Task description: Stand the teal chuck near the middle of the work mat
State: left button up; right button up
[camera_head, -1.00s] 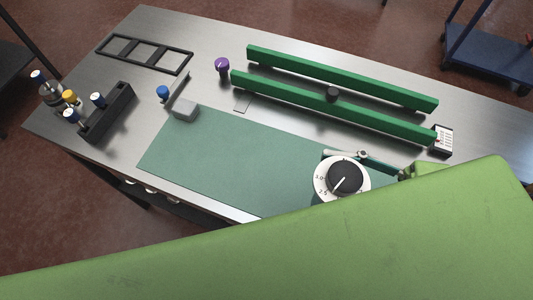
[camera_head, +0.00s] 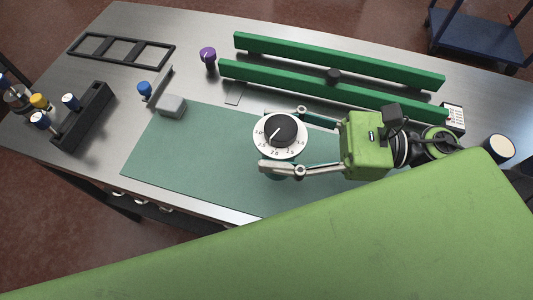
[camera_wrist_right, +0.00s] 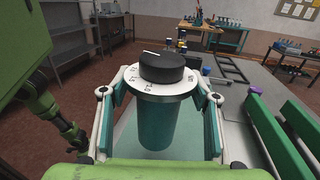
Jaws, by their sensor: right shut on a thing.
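The teal chuck shows in the head view as a white numbered dial with a black knob (camera_head: 280,134). In the right wrist view its teal cylinder body (camera_wrist_right: 161,124) hangs upright below the white dial. My right gripper (camera_head: 272,140) is shut on the chuck, one finger on each side. The chuck is over the green work mat (camera_head: 190,160), right of the mat's middle. I cannot tell whether its base touches the mat. My left gripper is not in view.
Two green rails (camera_head: 300,88) lie behind the mat. A grey block (camera_head: 172,106) is at the mat's back left corner. A black rack (camera_head: 82,117) and a black frame (camera_head: 120,50) are further left. The mat's left part is clear.

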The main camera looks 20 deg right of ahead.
notch_tip(320, 180, down, 6)
jog(key=w+a, duration=0.1)
jog(key=w, duration=0.1)
jog(key=shift+w+p, duration=0.3)
jog(key=shift+p, duration=0.15)
jog(key=shift+a+f, duration=0.1)
jog(key=shift+f, duration=0.15)
jog(key=o, duration=1.8)
